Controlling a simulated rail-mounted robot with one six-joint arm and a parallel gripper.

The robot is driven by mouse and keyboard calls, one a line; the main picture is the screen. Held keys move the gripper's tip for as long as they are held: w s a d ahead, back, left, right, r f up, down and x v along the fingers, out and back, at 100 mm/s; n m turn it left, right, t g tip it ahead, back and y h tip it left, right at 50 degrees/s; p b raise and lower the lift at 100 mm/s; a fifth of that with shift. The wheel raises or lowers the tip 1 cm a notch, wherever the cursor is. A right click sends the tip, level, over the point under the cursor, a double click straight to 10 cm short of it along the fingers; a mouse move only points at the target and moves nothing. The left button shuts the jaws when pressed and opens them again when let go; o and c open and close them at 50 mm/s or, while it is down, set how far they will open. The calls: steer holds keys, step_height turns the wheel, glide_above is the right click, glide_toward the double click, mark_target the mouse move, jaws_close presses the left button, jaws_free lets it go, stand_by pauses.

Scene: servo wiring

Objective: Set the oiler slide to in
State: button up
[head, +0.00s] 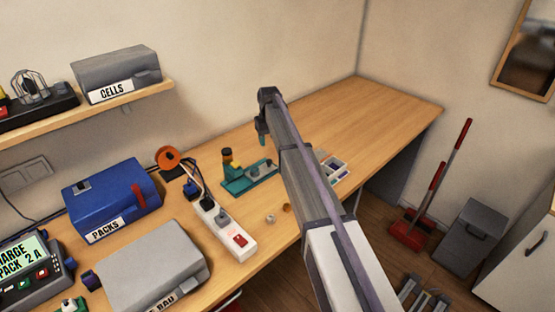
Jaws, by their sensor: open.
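A teal device, which looks like the oiler (236,186), stands on the wooden bench, with a dark, orange-banded upright part at its left end. A grey piece, perhaps its slide (260,169), lies along its right part; its in or out setting is too small to tell. My arm reaches across the bench from the lower right. My gripper (262,138) hangs at the arm's far end, above and behind the oiler and apart from it. It is open, with nothing seen between its fingers.
A white power strip (228,235) with a red switch lies left of the oiler, near an orange spool (170,157). A blue PACKS box (110,200) and a grey case (150,265) stand further left. A small divided tray (335,168) sits right of my arm. The far right bench is clear.

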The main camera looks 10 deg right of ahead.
mark_target(269, 161)
steer(key=shift+s+a+f+b, duration=0.2)
steer(key=shift+a+f+b, duration=0.1)
steer(key=shift+b, duration=0.15)
step_height(269, 161, down, 10)
steer(key=b, duration=1)
steer(key=shift+d+f, duration=0.1)
steer(key=shift+f, duration=0.1)
steer(key=shift+r, duration=0.2)
steer(key=shift+c, duration=0.2)
jaws_close()
